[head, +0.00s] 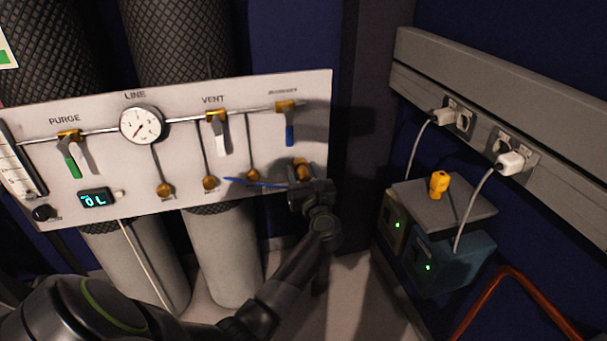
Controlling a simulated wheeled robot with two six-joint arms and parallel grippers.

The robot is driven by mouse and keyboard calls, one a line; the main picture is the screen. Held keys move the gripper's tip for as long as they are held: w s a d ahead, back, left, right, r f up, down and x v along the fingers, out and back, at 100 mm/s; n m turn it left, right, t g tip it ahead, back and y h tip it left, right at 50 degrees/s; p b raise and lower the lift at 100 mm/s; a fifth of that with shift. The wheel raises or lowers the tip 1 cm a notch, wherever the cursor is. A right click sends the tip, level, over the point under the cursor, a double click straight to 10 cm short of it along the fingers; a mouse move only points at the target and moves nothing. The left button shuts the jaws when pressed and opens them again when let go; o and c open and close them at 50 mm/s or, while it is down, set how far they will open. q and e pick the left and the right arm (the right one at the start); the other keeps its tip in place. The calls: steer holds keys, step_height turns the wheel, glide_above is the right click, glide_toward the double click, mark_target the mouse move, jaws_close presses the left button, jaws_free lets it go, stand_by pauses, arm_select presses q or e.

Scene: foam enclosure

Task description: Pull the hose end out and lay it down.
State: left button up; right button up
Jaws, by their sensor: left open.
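My left gripper (302,178) is open in front of the lower right part of the white panel (110,205). It is close to a brass fitting (301,166); I cannot tell whether they touch. A thin blue length (252,183), which looks like the hose, runs left from the gripper across the panel. Its right end is hidden at the gripper, so I cannot tell whether that end sits in the fitting. My right gripper is out of view.
The panel carries a gauge (142,125), green (72,167), white (221,138) and blue (290,135) valve handles, and a small display (96,200). At right, a grey plate (460,205) bears a yellow fitting (439,184). White plugs (510,162) and cables hang near it.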

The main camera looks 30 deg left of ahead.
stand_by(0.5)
arm_select(q)
steer(key=c, duration=1)
steer(key=o, duration=1.5)
steer(key=shift+d+f, duration=0.1)
